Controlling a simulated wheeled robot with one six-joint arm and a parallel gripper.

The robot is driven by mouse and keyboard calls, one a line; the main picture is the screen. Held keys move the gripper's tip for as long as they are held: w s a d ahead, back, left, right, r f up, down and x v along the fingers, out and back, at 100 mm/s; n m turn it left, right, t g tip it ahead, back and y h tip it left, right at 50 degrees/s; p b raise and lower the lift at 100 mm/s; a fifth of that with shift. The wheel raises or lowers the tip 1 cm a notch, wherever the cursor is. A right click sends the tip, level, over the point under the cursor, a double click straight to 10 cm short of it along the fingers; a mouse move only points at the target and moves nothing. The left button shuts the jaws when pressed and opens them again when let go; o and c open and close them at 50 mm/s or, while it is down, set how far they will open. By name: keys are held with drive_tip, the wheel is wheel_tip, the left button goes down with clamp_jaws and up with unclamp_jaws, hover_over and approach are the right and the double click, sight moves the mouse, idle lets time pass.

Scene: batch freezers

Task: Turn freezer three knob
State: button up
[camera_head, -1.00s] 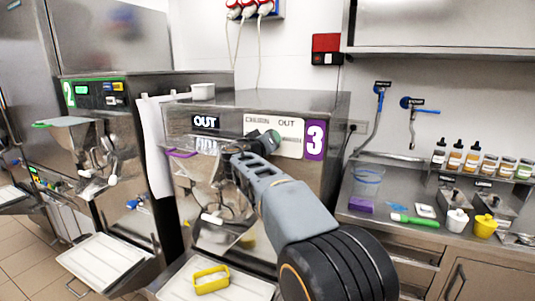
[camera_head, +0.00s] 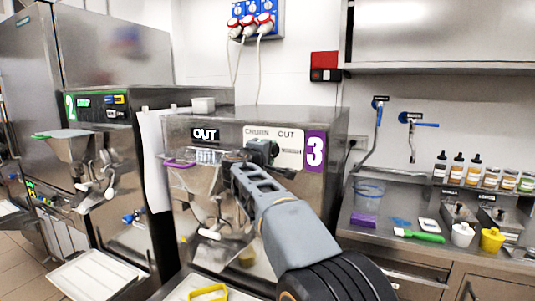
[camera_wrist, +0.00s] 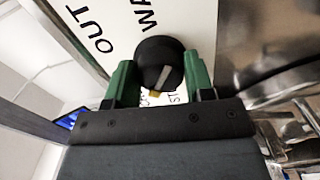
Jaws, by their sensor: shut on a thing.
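Freezer three (camera_head: 335,125) is the steel machine in the middle of the head view, marked by a purple "3" label (camera_head: 315,151). A white panel (camera_head: 290,133) on its front reads "CHURN" and "OUT". My gripper (camera_head: 262,152) is at this panel and hides the knob in that view. In the wrist view, the round black knob (camera_wrist: 160,58) with a pale pointer line sits between the green fingers of my gripper (camera_wrist: 160,80), which are shut on its sides. Lettering with "OUT" and "WA" shows beyond it; some lettering is hidden by the knob and gripper.
Freezer two (camera_head: 125,98) stands further left. A counter with a clear jug (camera_head: 368,194), a green-handled tool (camera_head: 420,236) and a yellow cup (camera_head: 492,240) is at the right.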

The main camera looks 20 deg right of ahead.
drive_tip(key=shift+r+n+p, duration=0.1)
drive_tip(key=shift+n+p, duration=0.7)
drive_tip(key=shift+n, duration=2.6)
drive_tip(key=o, duration=0.9)
drive_tip(key=b+v, duration=0.2)
drive_tip(key=v, duration=1.1)
drive_tip(key=shift+s+a+b, duration=0.25)
drive_tip(key=shift+a+b, duration=0.05)
drive_tip(key=shift+b, duration=0.1)
